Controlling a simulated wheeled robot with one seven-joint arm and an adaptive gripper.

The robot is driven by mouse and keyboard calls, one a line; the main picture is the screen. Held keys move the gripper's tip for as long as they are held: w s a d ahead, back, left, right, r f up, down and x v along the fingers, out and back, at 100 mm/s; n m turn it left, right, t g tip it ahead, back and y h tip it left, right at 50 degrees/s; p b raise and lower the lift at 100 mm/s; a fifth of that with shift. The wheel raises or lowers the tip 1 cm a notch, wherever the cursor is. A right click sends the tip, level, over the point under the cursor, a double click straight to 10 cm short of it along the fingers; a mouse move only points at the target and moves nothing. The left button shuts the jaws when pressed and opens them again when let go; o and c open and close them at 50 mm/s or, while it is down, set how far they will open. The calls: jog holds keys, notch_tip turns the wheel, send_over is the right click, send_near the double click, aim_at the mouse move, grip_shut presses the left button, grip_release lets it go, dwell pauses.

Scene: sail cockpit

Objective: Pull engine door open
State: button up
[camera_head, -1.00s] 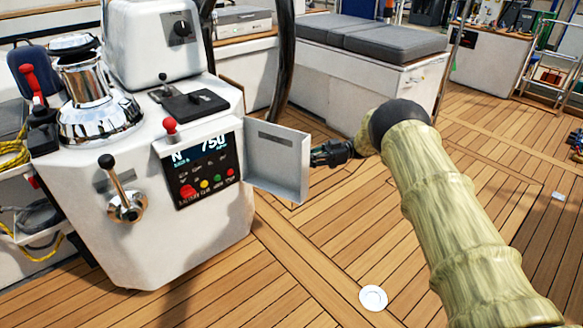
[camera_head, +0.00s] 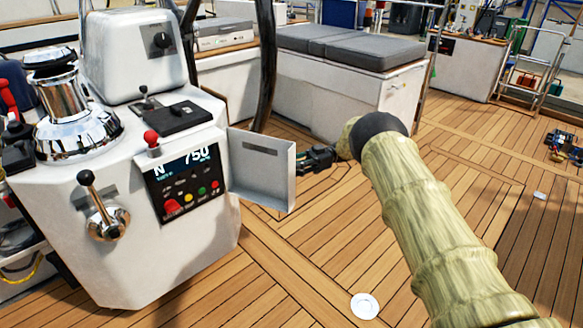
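The engine door (camera_head: 262,172), a light grey panel with a dark slot near its top, stands swung open from the right side of the engine panel (camera_head: 185,184). That panel has a display reading "N 750" and coloured buttons, and sits on the white console (camera_head: 150,255). My gripper (camera_head: 306,160), small and dark, is at the door's outer right edge, on the far side of it. The door partly hides the fingertips. I cannot tell whether they touch the door or are open or shut.
A steering pedestal (camera_head: 132,48) and a chrome winch (camera_head: 70,105) top the console. A chrome lever (camera_head: 107,222) is on its front. A dark curved wheel rim (camera_head: 266,65) rises behind the door. A cushioned bench (camera_head: 350,45) stands behind.

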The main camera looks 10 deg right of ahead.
jog(key=shift+d, duration=0.15)
jog(key=v, duration=0.7)
jog(key=shift+d, duration=0.15)
jog(key=shift+w, duration=0.1)
dwell(0.4)
